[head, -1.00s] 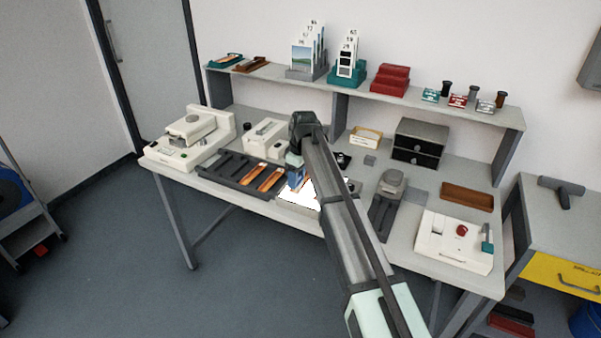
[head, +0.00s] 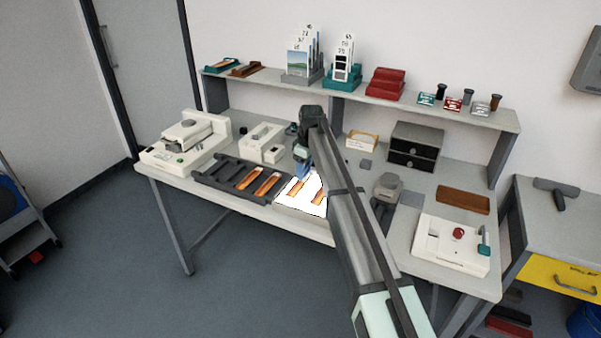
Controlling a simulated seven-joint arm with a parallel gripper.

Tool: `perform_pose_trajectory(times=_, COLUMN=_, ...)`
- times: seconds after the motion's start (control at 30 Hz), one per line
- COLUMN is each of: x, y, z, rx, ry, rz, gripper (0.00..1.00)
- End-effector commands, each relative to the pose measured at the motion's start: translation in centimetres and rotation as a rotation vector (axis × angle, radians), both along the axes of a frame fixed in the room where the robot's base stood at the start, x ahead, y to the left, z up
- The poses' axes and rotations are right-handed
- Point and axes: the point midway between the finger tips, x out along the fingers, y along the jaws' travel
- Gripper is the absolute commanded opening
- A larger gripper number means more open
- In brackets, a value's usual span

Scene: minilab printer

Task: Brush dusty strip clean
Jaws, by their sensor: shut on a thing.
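A bright white light panel (head: 287,199) lies near the table's front edge, with orange-brown film strips on it. Dust is too small to make out. My gripper (head: 303,158) is shut on a small blue thing (head: 304,170), likely the brush, above the panel's back part. I cannot tell whether it touches a strip. My arm hides the panel's right side.
A dark slotted tray (head: 222,182) holding orange strips is left of the panel. White devices stand further left, a grey-topped device (head: 387,184) and a white control box (head: 450,245) to the right. A shelf (head: 360,100) runs along the back.

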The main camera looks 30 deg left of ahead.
Motion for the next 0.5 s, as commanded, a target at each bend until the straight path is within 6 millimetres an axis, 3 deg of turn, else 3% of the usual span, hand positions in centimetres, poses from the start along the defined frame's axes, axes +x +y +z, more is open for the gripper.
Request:
perform_pose_trajectory(times=0.13, x=1.6, y=0.0, z=0.0, rx=0.0, ry=0.0, rz=-0.002, gripper=0.26)
perform_pose_trajectory(times=0.5, x=-2.2, y=-0.1, z=0.0, rx=0.0, ry=0.0, rz=0.001, gripper=0.26)
